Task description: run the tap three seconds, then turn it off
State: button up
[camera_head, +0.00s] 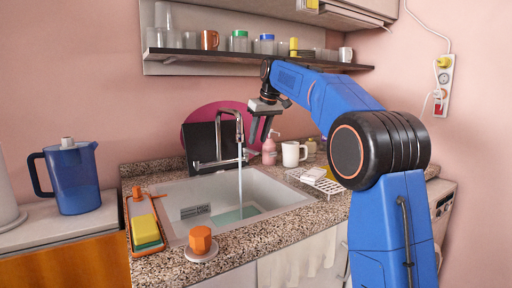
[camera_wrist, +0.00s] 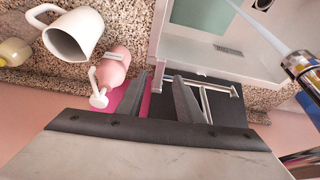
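The chrome tap (camera_head: 219,162) stands at the back of the white sink (camera_head: 190,208), with a tall bent spout. A stream of water (camera_head: 240,186) falls from the spout into the basin, where pale green water or a green patch shows. In the wrist view the spout end (camera_wrist: 300,66) is at the right edge with the water stream (camera_wrist: 262,30) leaving it. The tap's bar and lever (camera_wrist: 208,90) show just beyond my fingers. My gripper (camera_head: 260,132) is right of the spout, pointing down. In the wrist view my gripper (camera_wrist: 160,85) has its fingers apart with nothing between them.
A dark board (camera_head: 203,140) leans behind the tap. A shelf (camera_head: 230,56) with cups and jars hangs above. A blue jug (camera_head: 72,178) is at left.

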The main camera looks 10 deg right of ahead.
aim_at(256, 152)
jog(key=shift+x, duration=2.4)
grip_shut()
